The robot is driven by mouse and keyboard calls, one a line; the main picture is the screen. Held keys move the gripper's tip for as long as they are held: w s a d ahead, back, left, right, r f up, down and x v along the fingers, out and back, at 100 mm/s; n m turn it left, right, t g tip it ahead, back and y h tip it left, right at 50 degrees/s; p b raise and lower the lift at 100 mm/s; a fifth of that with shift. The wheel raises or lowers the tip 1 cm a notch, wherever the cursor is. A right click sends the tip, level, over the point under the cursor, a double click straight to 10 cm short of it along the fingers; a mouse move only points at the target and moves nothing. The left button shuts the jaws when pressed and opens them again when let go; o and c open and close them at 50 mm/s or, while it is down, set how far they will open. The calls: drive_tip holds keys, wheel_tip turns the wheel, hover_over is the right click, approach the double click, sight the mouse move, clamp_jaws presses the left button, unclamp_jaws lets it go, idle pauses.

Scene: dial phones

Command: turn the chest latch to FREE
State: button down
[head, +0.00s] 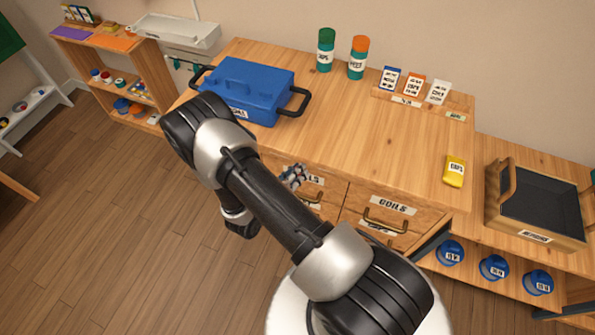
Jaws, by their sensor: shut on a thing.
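The wooden chest (400,150) has a left drawer whose label (315,181) is partly covered and a right drawer (392,217) labelled COILS. Both drawers look closed. My gripper (294,176) is at the chest's front, by the upper part of the left drawer, just right of my forearm. Its fingers are shut on what appears to be the chest latch. The latch itself is hidden by the fingers and my arm, so its FREE marking and its angle cannot be read.
A blue toolbox (248,88) with black handles stands on the chest's left. Two canisters (326,50) (358,58), several small cards and a yellow packet (454,171) are also on top. A wooden tray (532,203) stands right, above blue pots (494,267). Floor at left is clear.

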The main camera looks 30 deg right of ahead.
drive_tip(key=m+t+y, duration=0.1)
drive_tip(key=m, duration=0.2)
drive_tip(key=shift+s+y+p, duration=0.15)
drive_tip(key=shift+y+p, duration=0.15)
drive_tip(key=shift+p, duration=0.1)
drive_tip(key=m+t+y, duration=0.1)
drive_tip(key=m+t, duration=0.1)
drive_tip(key=m, duration=0.1)
drive_tip(key=shift+d, duration=0.1)
drive_tip(key=shift+s+f+m+t+y+b, duration=0.1)
drive_tip(key=shift+m+t+y+b, duration=0.4)
drive_tip(key=shift+m, duration=0.5)
drive_tip(key=shift+m+t+y+b, duration=0.35)
drive_tip(key=shift+m+t, duration=0.65)
drive_tip(key=shift+m, duration=0.4)
drive_tip(key=c, duration=2)
unclamp_jaws()
drive_tip(key=shift+o, duration=0.2)
